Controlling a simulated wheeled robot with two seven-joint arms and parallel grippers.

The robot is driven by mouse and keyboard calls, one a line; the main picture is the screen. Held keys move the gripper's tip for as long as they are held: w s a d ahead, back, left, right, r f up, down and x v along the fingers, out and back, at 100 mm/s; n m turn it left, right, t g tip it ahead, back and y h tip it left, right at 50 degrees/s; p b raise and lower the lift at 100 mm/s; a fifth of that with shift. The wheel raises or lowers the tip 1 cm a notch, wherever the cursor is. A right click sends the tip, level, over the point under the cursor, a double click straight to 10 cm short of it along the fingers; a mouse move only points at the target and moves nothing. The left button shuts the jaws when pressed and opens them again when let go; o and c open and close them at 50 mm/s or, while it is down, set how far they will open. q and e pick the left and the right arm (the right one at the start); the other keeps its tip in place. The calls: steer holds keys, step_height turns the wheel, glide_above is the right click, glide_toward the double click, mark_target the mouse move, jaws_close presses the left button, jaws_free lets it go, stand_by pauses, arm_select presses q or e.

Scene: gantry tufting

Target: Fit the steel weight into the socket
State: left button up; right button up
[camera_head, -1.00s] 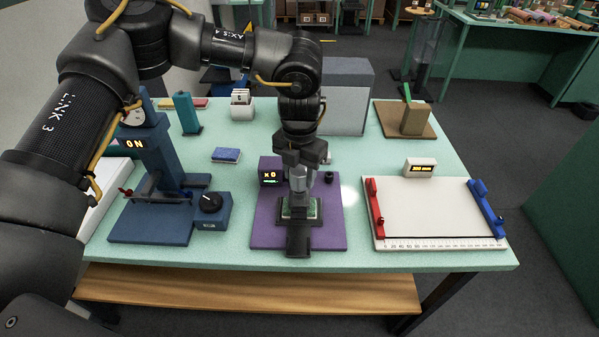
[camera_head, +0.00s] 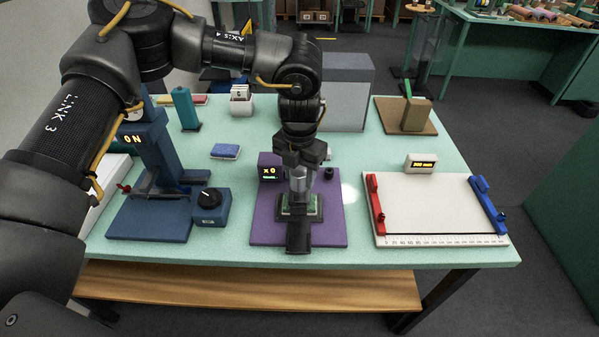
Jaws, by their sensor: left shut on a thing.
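My left gripper (camera_head: 299,172) points straight down over the middle of the purple board (camera_head: 265,228). It is shut on the steel weight (camera_head: 298,186), a small grey cylinder that stands upright below the jaws. The weight's lower end is at the dark-rimmed, greenish socket (camera_head: 316,208) on the board. The gripper and arm hide part of the weight and socket, and I cannot tell whether the weight is seated. A purple box with a display (camera_head: 270,168) reading "x 0" stands behind and left of the weight. My right gripper is not in view.
A blue press-like stand (camera_head: 150,220) and a dial box (camera_head: 211,207) stand left. A white measuring board (camera_head: 430,205) with red and blue bars lies right. A large grey box (camera_head: 347,98) stands behind. Bare green tabletop (camera_head: 375,140) shows between them.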

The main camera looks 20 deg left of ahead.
arm_select(q)
steer(key=o, duration=1.2)
steer(key=shift+c, duration=0.2)
steer(key=shift+f, duration=0.1)
steer(key=shift+r, duration=0.5)
step_height(320, 180, up, 10)
steer(key=shift+s+b, duration=0.1)
steer(key=shift+b, duration=1)
